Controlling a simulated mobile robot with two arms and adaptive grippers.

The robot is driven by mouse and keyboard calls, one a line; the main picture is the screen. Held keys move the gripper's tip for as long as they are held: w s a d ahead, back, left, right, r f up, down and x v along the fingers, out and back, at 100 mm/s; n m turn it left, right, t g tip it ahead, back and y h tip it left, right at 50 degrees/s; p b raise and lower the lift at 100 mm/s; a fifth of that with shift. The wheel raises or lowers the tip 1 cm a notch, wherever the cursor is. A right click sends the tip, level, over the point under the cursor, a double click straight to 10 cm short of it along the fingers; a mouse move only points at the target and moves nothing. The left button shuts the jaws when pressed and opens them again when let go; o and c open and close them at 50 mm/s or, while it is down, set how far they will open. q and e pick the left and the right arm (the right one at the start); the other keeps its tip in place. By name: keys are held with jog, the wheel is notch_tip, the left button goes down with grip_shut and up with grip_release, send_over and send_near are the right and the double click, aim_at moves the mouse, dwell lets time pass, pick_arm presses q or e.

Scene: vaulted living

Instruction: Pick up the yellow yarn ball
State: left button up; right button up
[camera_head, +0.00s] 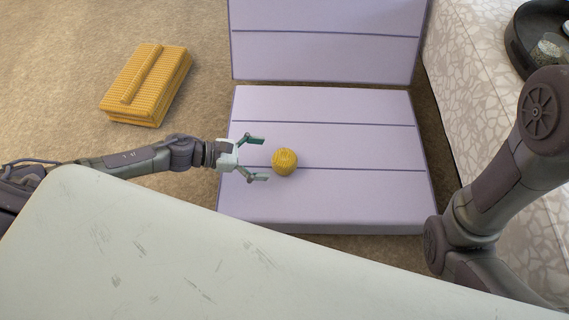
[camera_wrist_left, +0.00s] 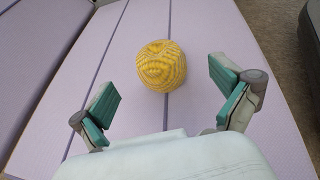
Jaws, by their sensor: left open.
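The yellow yarn ball (camera_head: 284,162) rests on the seat of a lilac cushioned piece (camera_head: 330,110). It also shows in the left wrist view (camera_wrist_left: 161,66), just beyond the fingertips and roughly midway across the gap. My left gripper (camera_head: 262,159) is open and empty, coming in from the left with its fingers on either side of the line to the ball. In the left wrist view the open fingers (camera_wrist_left: 162,95) have green pads and do not touch the ball. My right arm shows at the right, but its gripper is out of view.
A yellow ribbed block-like object (camera_head: 148,85) lies on the beige carpet at the left. A pale patterned surface (camera_head: 480,75) with a dark tray (camera_head: 523,50) is at the right. The seat around the ball is clear.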

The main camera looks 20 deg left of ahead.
aim_at(285, 160)
pick_arm(q)
jog(key=shift+x, duration=0.75)
jog(key=b+x, duration=0.1)
jog(key=x, duration=0.1)
jog(key=f+b+x, duration=0.1)
jog(key=b+x, duration=0.1)
jog(key=shift+a, duration=0.15)
jog(key=shift+w+d+f+b, duration=0.1)
jog(key=shift+w+d+b, duration=0.15)
jog(key=shift+d+b, duration=0.15)
jog(key=c, duration=1.2)
